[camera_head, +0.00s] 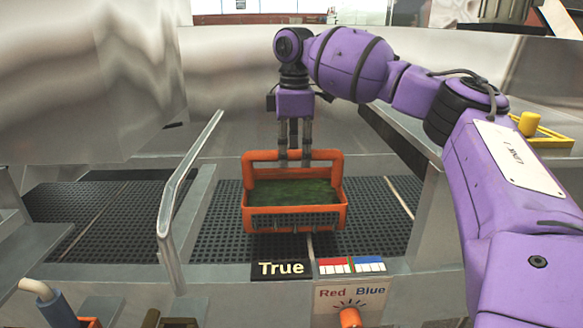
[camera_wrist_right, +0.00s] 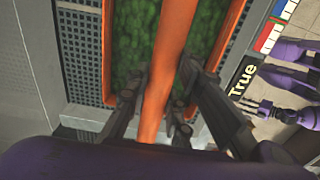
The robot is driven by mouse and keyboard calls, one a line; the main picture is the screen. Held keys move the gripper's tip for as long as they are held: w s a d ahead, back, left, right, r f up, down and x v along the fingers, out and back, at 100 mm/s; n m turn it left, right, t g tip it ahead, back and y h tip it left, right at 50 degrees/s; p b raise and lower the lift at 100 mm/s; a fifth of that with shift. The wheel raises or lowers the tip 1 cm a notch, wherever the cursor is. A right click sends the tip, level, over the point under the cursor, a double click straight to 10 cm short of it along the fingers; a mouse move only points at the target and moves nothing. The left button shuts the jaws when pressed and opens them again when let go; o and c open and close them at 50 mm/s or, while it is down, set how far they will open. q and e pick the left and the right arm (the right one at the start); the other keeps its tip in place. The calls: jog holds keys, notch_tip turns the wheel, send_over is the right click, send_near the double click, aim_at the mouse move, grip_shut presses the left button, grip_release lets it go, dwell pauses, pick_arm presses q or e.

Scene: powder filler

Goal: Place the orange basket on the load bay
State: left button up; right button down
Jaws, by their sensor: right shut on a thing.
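The orange basket (camera_head: 294,218) hangs upright from my right gripper (camera_head: 294,160) in the head view and has green contents. The gripper is shut on its handle bar; in the right wrist view the orange handle (camera_wrist_right: 160,95) passes between the fingers (camera_wrist_right: 165,115). The basket is over the black perforated mat of the load bay (camera_head: 375,225), between the metal rail and the right wall. I cannot tell whether its bottom touches the mat. My left gripper is not in the head view.
A bent metal rail (camera_head: 180,200) stands left of the basket. A sign reading True (camera_head: 282,269) and a red and blue dial panel (camera_head: 350,295) are on the front edge. A second dark mat (camera_head: 95,215) lies left. A yellow tray (camera_head: 545,138) sits at right.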

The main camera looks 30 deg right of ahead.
jog(key=shift+w+f, duration=0.35)
jog(key=shift+w, duration=0.05)
jog(key=shift+f, duration=0.85)
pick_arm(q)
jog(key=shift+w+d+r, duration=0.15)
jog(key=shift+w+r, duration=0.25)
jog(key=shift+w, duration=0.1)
pick_arm(e)
jog(key=shift+w+f, duration=0.1)
jog(key=shift+f, duration=0.6)
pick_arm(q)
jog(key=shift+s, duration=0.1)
pick_arm(e)
jog(key=shift+f, duration=0.1)
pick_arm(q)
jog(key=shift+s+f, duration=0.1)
pick_arm(e)
jog(key=c, duration=1.6)
grip_release()
jog(key=shift+f, duration=0.1)
jog(key=shift+o, duration=0.2)
